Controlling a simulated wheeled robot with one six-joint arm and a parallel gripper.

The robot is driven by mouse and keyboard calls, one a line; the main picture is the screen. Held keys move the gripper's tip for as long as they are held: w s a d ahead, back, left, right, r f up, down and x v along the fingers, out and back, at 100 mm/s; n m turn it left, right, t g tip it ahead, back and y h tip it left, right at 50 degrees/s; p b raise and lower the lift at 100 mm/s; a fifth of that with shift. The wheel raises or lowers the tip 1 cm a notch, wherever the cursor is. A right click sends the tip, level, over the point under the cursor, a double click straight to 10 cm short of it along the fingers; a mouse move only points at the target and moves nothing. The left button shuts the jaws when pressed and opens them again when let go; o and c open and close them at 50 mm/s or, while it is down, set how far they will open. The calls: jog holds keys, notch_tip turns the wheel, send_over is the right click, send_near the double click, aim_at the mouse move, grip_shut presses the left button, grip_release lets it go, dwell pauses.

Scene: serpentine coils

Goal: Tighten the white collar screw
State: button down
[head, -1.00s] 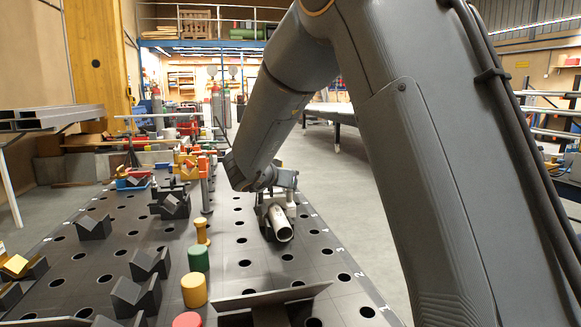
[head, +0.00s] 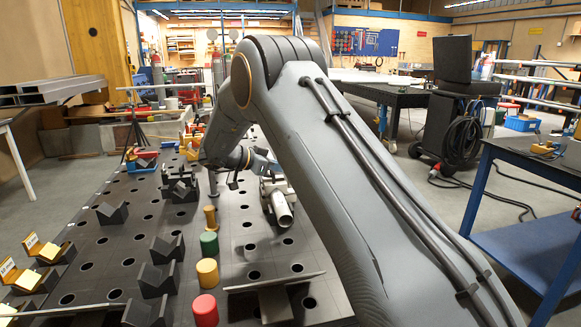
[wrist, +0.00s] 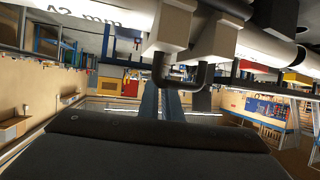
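In the head view my arm reaches over the dark perforated table to a pale tube (head: 281,207), which lies in a holder with its open end towards me. My gripper (head: 266,165) is small and partly hidden near the tube's far end; its finger opening does not show there. In the wrist view a white cylinder with dark lettering (wrist: 85,10) crosses the top. Pale blocks and a black bent bar (wrist: 185,84) are close to the camera; which are fingers and which are fixture I cannot tell. I cannot clearly make out the white collar screw.
Green (head: 209,243), yellow (head: 207,272) and red (head: 205,310) cylinders stand left of the tube. Dark V-blocks (head: 154,279) are spread over the table's left side. A blue workbench (head: 530,165) and a dark cart (head: 458,115) stand at the right.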

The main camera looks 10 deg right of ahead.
jog(key=m+g+b, duration=0.3)
jog(key=shift+w+f+g, duration=0.1)
jog(key=shift+f+g, duration=0.2)
jog(key=shift+f, duration=0.05)
jog(key=m+g+b, duration=0.1)
jog(key=g+b, duration=0.1)
jog(key=shift+r+m+b, duration=0.15)
jog(key=shift+m+b, duration=0.25)
jog(key=shift+r, duration=0.15)
jog(key=c, duration=2)
grip_release()
notch_tip(320, 180, up, 10)
jog(key=shift+r+b, duration=0.1)
jog(key=shift+b, duration=0.65)
